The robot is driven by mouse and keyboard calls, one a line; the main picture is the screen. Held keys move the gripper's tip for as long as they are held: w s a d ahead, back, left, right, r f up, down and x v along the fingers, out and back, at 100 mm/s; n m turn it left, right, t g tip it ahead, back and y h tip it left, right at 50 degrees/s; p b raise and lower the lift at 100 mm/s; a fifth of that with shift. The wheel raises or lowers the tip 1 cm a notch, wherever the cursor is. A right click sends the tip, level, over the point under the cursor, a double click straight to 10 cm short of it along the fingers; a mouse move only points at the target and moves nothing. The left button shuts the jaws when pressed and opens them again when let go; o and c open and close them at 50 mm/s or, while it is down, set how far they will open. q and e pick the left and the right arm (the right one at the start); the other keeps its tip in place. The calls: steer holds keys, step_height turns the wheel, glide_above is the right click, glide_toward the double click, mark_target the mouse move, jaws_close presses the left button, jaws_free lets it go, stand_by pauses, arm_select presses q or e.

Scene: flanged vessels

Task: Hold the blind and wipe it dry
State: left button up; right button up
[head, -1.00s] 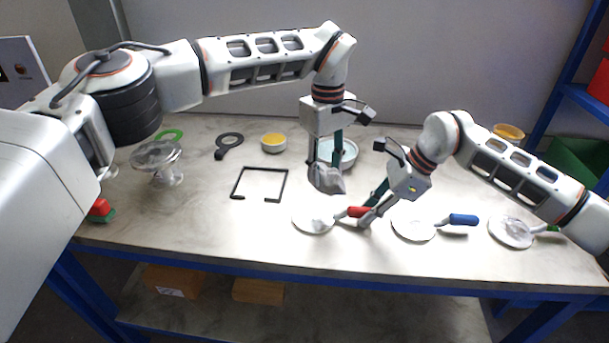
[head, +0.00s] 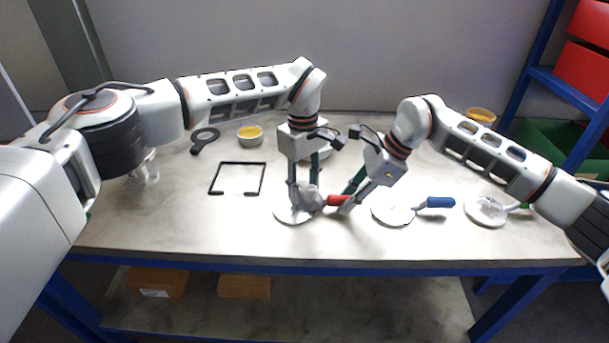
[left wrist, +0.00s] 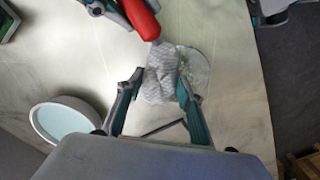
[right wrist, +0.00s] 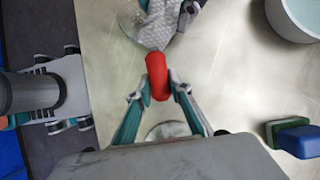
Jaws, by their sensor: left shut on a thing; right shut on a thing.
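The blind with the red handle is a pale round disc (head: 288,214) lying on the table; its red handle (head: 337,200) points right. My right gripper (head: 350,203) is shut on that handle, which shows between its fingers in the right wrist view (right wrist: 157,78). My left gripper (head: 303,192) is shut on a crumpled grey-white cloth (left wrist: 160,76). The cloth is over the disc beside the handle and appears to touch it. Clear drops show on the bare part of the disc in the left wrist view (left wrist: 196,66). The cloth hides the rest of the disc.
A blue-handled disc (head: 391,211) and a wet-looking green-handled disc (head: 484,210) lie to the right. A black open frame (head: 237,163), a black ring tool (head: 205,135) and a yellow-filled bowl (head: 250,135) are at left. A pale bowl (head: 327,152) stands behind my grippers.

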arm_select(q)
steer(key=shift+s+a, duration=0.2)
steer(key=shift+s, duration=1.15)
steer(key=shift+s+a, duration=0.2)
steer(key=shift+s, duration=1.1)
steer(key=shift+w+a, duration=0.2)
steer(key=shift+w, duration=1.2)
steer(key=shift+w+a, duration=0.2)
steer(key=shift+w, duration=1.15)
steer(key=shift+s+a, duration=0.2)
steer(key=shift+s, duration=1.2)
steer(key=shift+s+a, duration=0.2)
steer(key=shift+s, duration=1.2)
steer(key=shift+w+a, duration=0.2)
steer(key=shift+w, duration=1.2)
steer(key=shift+w+a, duration=0.2)
steer(key=shift+w, duration=1.15)
steer(key=shift+s+a, duration=0.2)
steer(key=shift+s, duration=1.2)
steer(key=shift+s+a, duration=0.2)
steer(key=shift+s, duration=1.2)
steer(key=shift+w+a, duration=0.2)
steer(key=shift+w, duration=1.15)
steer(key=shift+w+a, duration=0.15)
steer(key=shift+w, duration=1.2)
steer(key=shift+w+r, duration=0.15)
steer(key=shift+w, duration=0.1)
step_height(320, 180, up, 8)
steer(key=shift+s, duration=0.1)
